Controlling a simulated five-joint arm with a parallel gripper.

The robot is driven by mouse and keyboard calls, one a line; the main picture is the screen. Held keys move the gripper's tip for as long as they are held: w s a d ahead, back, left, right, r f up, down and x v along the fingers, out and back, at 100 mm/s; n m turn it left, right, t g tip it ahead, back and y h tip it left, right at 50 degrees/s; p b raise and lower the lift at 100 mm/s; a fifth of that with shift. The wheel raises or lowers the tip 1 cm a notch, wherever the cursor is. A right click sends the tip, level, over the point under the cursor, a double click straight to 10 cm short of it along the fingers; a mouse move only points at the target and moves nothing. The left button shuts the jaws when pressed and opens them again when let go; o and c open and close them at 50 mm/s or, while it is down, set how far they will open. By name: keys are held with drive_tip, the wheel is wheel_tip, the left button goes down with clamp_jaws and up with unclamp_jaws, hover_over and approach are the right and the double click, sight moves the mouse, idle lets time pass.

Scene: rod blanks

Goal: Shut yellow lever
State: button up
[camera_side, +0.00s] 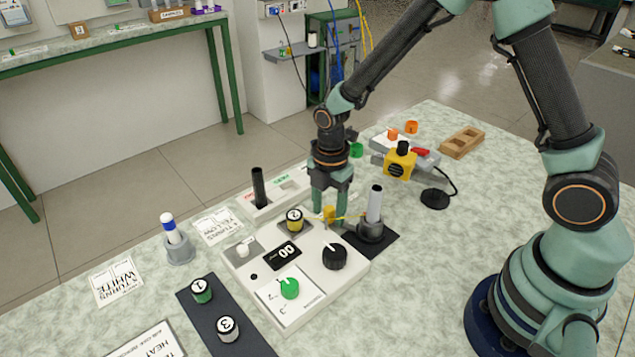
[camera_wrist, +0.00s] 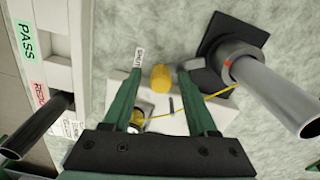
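The yellow lever (camera_side: 329,213) is a small yellow handle at the back right edge of the white control box (camera_side: 340,285). It also shows in the wrist view (camera_wrist: 160,78), near a small label (camera_wrist: 138,57) that seems to read SHUT. My gripper (camera_side: 331,217) points down over that edge. In the wrist view my gripper (camera_wrist: 160,72) is open, its two green fingers on either side of the lever with gaps showing on both sides. I cannot tell whether the fingertips reach down to the lever's height.
A black rod (camera_side: 258,187) stands behind the box. Knobs crowd the box top.

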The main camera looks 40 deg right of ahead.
wheel_tip(320, 180, up, 12)
idle(0.7)
drive_tip(key=shift+r, duration=0.1)
wheel_tip(320, 180, up, 7)
drive_tip(key=m+t, duration=0.2)
drive_tip(key=m, duration=0.6)
hover_over(331, 208)
drive_tip(key=s+d, duration=0.3)
drive_tip(key=s, duration=0.1)
drive_tip(key=s+d+r+m+t, duration=0.3)
drive_tip(key=s+m, duration=0.3)
drive_tip(key=m, duration=0.6)
drive_tip(key=shift+d+r+t, duration=0.3)
drive_tip(key=shift+r, duration=0.05)
